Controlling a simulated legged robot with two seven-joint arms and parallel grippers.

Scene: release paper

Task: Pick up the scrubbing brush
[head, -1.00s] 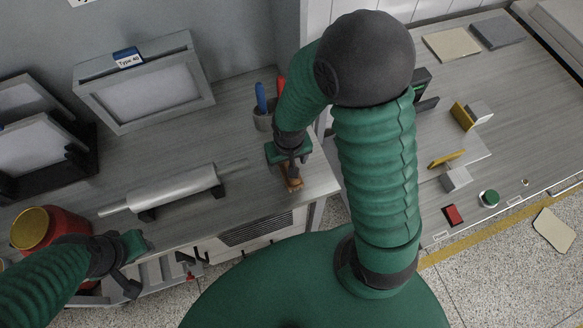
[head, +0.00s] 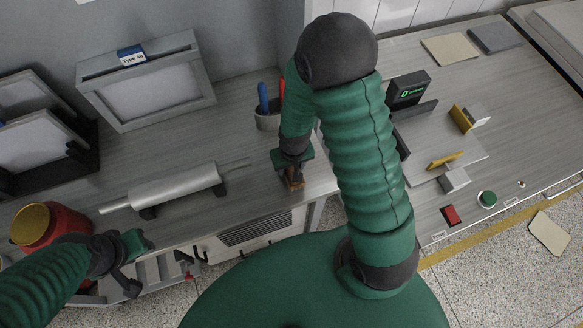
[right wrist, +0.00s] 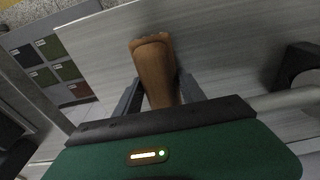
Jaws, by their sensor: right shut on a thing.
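The scrubbing brush is a brown wooden piece (head: 293,180) near the front edge of the left bench, partly hidden by my right gripper (head: 292,176). In the right wrist view the brush (right wrist: 154,70) stands between the two dark fingers of my right gripper (right wrist: 160,92), which are shut on it. I cannot tell whether the brush still touches the bench top. My left gripper (head: 136,262) is at the lower left, in front of the bench near the red container, with nothing seen in it. Whether its jaws are open is unclear.
A silver roller (head: 175,187) lies on the bench left of the brush. A cup with blue and red handled tools (head: 267,120) stands behind it. A red container (head: 50,232) is at lower left. A framed screen (head: 145,85) stands at the back. A second bench (head: 470,95) is at right.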

